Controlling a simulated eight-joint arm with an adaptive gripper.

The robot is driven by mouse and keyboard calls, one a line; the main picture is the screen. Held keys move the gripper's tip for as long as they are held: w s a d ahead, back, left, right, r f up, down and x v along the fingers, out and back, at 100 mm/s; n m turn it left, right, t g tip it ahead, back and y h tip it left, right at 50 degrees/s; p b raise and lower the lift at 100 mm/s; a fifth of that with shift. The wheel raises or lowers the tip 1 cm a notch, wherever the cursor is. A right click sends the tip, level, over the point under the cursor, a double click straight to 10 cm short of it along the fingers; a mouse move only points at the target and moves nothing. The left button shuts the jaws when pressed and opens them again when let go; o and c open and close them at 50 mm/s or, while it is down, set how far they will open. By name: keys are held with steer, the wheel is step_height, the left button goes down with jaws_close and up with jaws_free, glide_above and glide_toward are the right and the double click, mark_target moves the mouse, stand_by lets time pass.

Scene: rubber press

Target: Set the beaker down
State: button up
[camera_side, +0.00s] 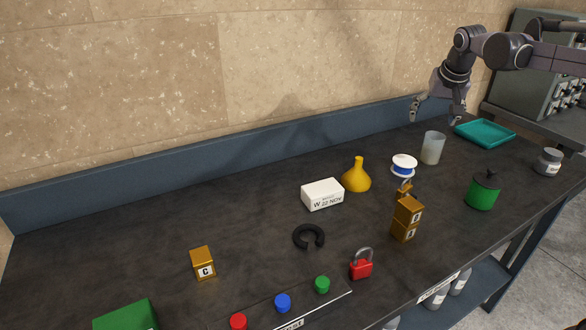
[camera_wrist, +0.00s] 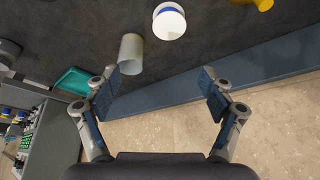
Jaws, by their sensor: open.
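The beaker (camera_side: 432,148) is a pale, translucent cylinder standing upright on the dark bench near its back right. It also shows in the wrist view (camera_wrist: 131,54), beyond my left finger. My gripper (camera_side: 436,115) is open and empty, above and behind the beaker near the wall. In the wrist view its two fingers (camera_wrist: 162,88) are spread wide, with only bench edge and wall between them. The fingers look apart from the beaker.
A teal tray (camera_side: 484,133) lies right of the beaker, and a white-and-blue spool (camera_side: 403,165) stands to its left. A raised blue-grey ledge (camera_side: 230,161) runs along the wall.

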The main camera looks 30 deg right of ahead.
steer(key=s+a+f+n+t+y, duration=0.1)
steer(key=s+a+f+n, duration=0.2)
steer(key=s+a, duration=0.6)
steer(key=s+a+f+n+t+y, duration=0.2)
steer(key=s+a+f+n, duration=0.2)
steer(key=s+a, duration=0.5)
step_height(320, 180, down, 3)
steer(key=s, duration=0.2)
steer(key=shift+s+a+r+n, duration=0.2)
steer(key=shift+s+a+n, duration=0.1)
steer(key=shift+s+a, duration=0.1)
